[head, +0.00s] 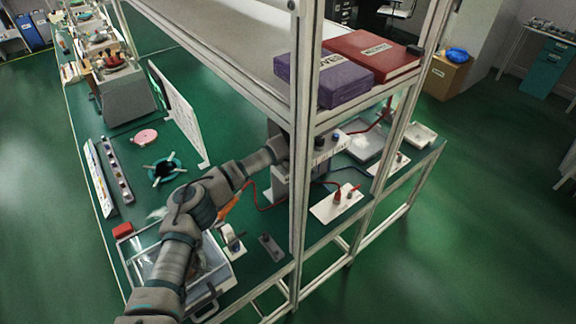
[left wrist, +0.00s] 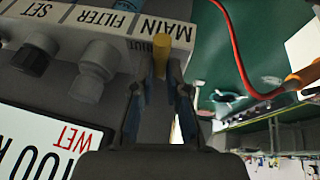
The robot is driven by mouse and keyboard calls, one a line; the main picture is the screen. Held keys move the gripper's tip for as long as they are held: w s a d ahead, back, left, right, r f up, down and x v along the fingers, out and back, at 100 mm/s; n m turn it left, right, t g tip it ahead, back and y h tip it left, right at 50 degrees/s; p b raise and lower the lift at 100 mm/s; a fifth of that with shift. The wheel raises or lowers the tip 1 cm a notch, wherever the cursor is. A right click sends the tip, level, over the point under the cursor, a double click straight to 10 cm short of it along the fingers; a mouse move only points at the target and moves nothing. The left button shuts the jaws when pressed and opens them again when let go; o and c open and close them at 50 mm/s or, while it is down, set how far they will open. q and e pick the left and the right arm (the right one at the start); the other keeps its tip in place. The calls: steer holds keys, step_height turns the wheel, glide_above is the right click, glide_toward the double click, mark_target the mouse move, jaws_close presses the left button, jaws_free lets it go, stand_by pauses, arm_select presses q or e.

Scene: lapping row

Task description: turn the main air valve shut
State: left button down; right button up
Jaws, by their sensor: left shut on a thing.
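The lettering is upside down there, and a partly covered word beside the handle seems to read SHUT. My left gripper (left wrist: 159,75) has its two fingers on either side of the handle and is shut on it. In the head view my left arm reaches across the bench to the air panel (head: 325,148); its gripper and the handle are hard to make out behind the frame post. My right gripper is not in view.
A red hose (left wrist: 235,50) hangs close by. A shelf post (head: 303,120) stands in front of the panel. Purple (head: 325,78) and red (head: 370,55) binders lie on the shelf.

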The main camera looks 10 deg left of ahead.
arm_select(q)
steer(key=c, duration=1.2)
jaws_free()
steer(key=shift+w, duration=0.1)
